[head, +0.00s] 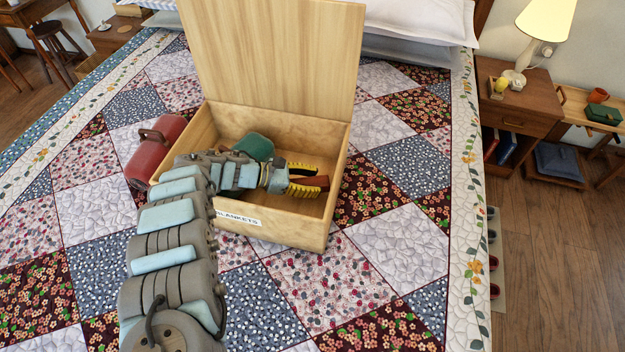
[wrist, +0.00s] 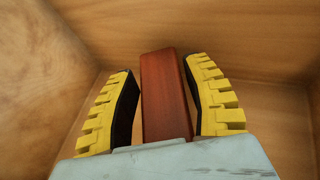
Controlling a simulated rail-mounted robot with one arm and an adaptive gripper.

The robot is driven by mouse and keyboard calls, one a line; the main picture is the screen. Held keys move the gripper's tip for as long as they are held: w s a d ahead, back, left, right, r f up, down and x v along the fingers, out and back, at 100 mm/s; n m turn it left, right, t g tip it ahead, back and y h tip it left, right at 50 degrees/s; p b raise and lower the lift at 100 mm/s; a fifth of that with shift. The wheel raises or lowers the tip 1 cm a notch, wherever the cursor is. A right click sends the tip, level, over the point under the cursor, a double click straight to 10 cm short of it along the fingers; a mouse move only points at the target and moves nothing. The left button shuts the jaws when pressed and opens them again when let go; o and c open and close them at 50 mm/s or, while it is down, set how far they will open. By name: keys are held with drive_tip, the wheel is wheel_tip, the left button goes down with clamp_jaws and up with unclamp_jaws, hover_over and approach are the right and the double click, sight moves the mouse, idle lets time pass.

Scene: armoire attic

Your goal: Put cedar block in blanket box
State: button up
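The cedar block (wrist: 165,98) is a reddish-brown bar. The block (head: 314,183) shows there between the fingers, low in the box. I cannot tell whether it touches the floor. The box is pale wood, labelled BLANKETS, with its lid (head: 275,52) raised at the back.
A dark green rounded object (head: 255,146) is in the box near its back. A red cylindrical thing with a handle (head: 156,150) lies on the quilt (head: 405,240) left of the box. A nightstand (head: 520,112) with a lamp (head: 540,30) stands at right. The quilt right of the box is clear.

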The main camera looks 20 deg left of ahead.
drive_tip(key=shift+o, duration=0.5)
drive_tip(key=shift+r, duration=0.1)
drive_tip(key=shift+a+r+p, duration=0.1)
drive_tip(key=shift+r+p, duration=0.2)
drive_tip(key=shift+r, duration=0.35)
drive_tip(key=b+v, duration=0.1)
drive_tip(key=v, duration=1)
drive_tip(key=shift+s+a, duration=0.25)
drive_tip(key=shift+a, duration=0.05)
drive_tip(key=shift+r, duration=0.15)
